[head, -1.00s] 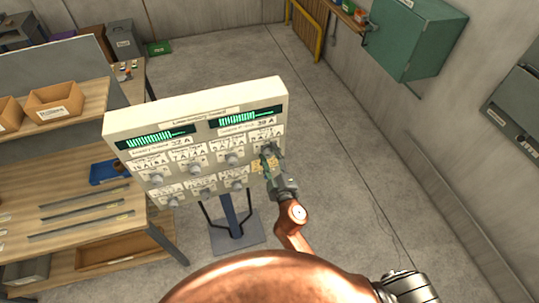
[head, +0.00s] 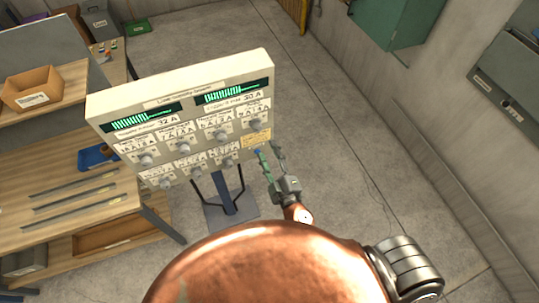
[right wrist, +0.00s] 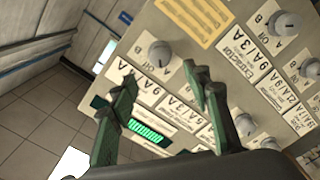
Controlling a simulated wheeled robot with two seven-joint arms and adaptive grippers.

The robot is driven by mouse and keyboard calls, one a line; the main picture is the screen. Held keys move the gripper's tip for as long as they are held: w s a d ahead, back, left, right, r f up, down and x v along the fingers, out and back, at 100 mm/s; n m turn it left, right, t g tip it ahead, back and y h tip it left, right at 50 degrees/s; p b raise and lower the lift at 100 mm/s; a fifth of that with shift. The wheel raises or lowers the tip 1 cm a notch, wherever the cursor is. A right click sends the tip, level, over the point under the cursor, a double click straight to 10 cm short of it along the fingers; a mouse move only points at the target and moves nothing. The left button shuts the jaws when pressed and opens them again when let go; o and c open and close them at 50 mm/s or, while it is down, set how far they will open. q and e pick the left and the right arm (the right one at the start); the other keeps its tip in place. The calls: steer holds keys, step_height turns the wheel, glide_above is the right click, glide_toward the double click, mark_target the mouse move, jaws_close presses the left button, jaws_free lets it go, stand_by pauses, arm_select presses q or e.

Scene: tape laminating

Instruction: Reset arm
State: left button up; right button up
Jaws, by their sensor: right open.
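The control panel (head: 180,84) stands on a post, with two green displays and two rows of round knobs with labels. A knob (head: 255,124) at the right end of the upper row is uncovered. A yellow label (head: 257,139) sits below it. My right gripper (head: 267,150) is open and empty by the panel's lower right corner. In the right wrist view my right gripper (right wrist: 162,82) has its green fingers spread, with the panel's face (right wrist: 225,65) and a knob (right wrist: 159,54) beyond them. My left gripper is not in view.
A wooden workbench (head: 60,190) with metal strips and a blue tray (head: 95,157) is at the left. A brown bin (head: 33,88) sits on its upper shelf. A green cabinet (head: 395,22) and a grey box (head: 510,90) are on the right wall. The floor (head: 350,150) right of the panel is clear.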

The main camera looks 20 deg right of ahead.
steer(key=shift+s, duration=0.45)
step_height(320, 180, down, 29)
steer(key=s+d+m+g+b, duration=0.1)
steer(key=m+g+b, duration=0.1)
steer(key=g+b, duration=0.25)
steer(key=s+d+f+m+g+b, duration=0.1)
steer(key=s+f+g, duration=0.15)
steer(key=f, duration=0.45)
steer(key=s+d+f+g+b, duration=0.1)
steer(key=s+f, duration=0.3)
steer(key=f, duration=0.4)
steer(key=s+d+f+m+g, duration=0.1)
steer(key=s+d+f, duration=0.15)
steer(key=f, duration=0.45)
steer(key=s+d+f+m+g+b, duration=0.2)
steer(key=s+d+f, duration=0.1)
steer(key=s+f, duration=0.6)
steer(key=s+d+f+m+g+b, duration=0.1)
steer(key=s+d+f+g+b, duration=0.1)
steer(key=s+f, duration=0.7)
steer(key=s+d+f+m+g+b, duration=0.2)
steer(key=s+d+f+g, duration=0.2)
steer(key=s+f, duration=0.6)
steer(key=s+d, duration=0.2)
steer(key=s, duration=0.3)
steer(key=shift+s+m+h, duration=0.3)
steer(key=shift+s, duration=0.1)
